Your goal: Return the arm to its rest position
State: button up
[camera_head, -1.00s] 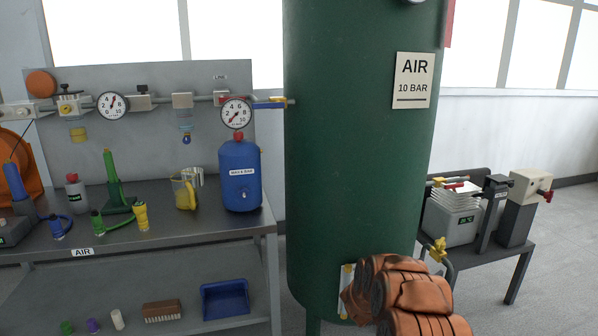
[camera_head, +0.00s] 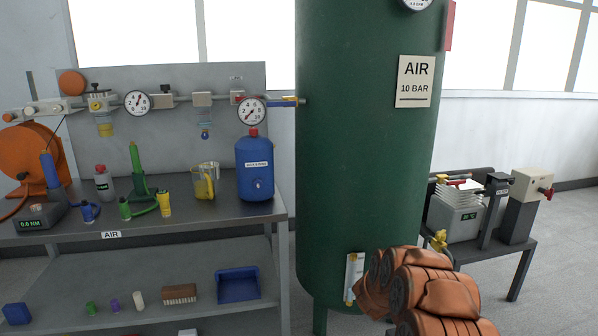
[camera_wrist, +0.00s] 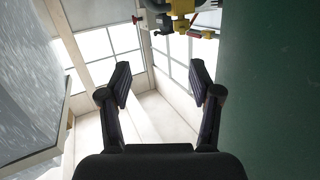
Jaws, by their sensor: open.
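My arm (camera_head: 435,290) shows as orange-brown padded links at the lower right of the head view, in front of the foot of the green tank. My gripper is outside the head view. In the wrist view my gripper (camera_wrist: 160,85) is open, its two dark fingers spread wide with nothing between them. Behind the fingers are a pale wall and windows. The green tank (camera_wrist: 275,90) fills the right side of the wrist view, beside the right finger; I cannot tell the exact gap.
The green air tank (camera_head: 365,170) stands upright mid-view. A grey bench (camera_head: 215,212) at left carries a blue vessel (camera_head: 254,170), a yellow jug (camera_head: 204,182) and small tools. A low table (camera_head: 525,250) at right holds a dryer unit (camera_head: 455,215). Open floor shows at far right.

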jog(key=a+r+n+t+y, duration=0.1)
jog(key=a+r+n+y, duration=0.1)
jog(key=a+y, duration=0.45)
jog(key=a+r+n+y, duration=0.3)
jog(key=a, duration=0.7)
jog(key=s+a+r+n+g+y, duration=0.1)
jog(key=s+a+n+g+y, duration=0.15)
jog(key=s+a, duration=0.4)
jog(key=s+a+r+n+g+y, duration=0.1)
jog(key=s+a+g+y, duration=0.15)
jog(key=s, duration=0.75)
jog(key=s+d+n+g+h, duration=0.1)
jog(key=s+d+g, duration=0.15)
jog(key=s, duration=1.15)
jog(key=s+d+n+g, duration=0.15)
jog(key=s+g, duration=0.25)
jog(key=s, duration=0.9)
jog(key=s+d+g+h, duration=0.1)
jog(key=s+d+g, duration=0.15)
jog(key=s, duration=1.15)
jog(key=s+p+v, duration=0.2)
jog(key=p+v, duration=0.8)
jog(key=s+r+p+v, duration=0.1)
jog(key=s+p+v, duration=0.1)
jog(key=p+v, duration=0.7)
jog(key=shift+w+a+r+t+p, duration=0.3)
jog(key=shift+r+p, duration=0.1)
jog(key=shift+r, duration=0.55)
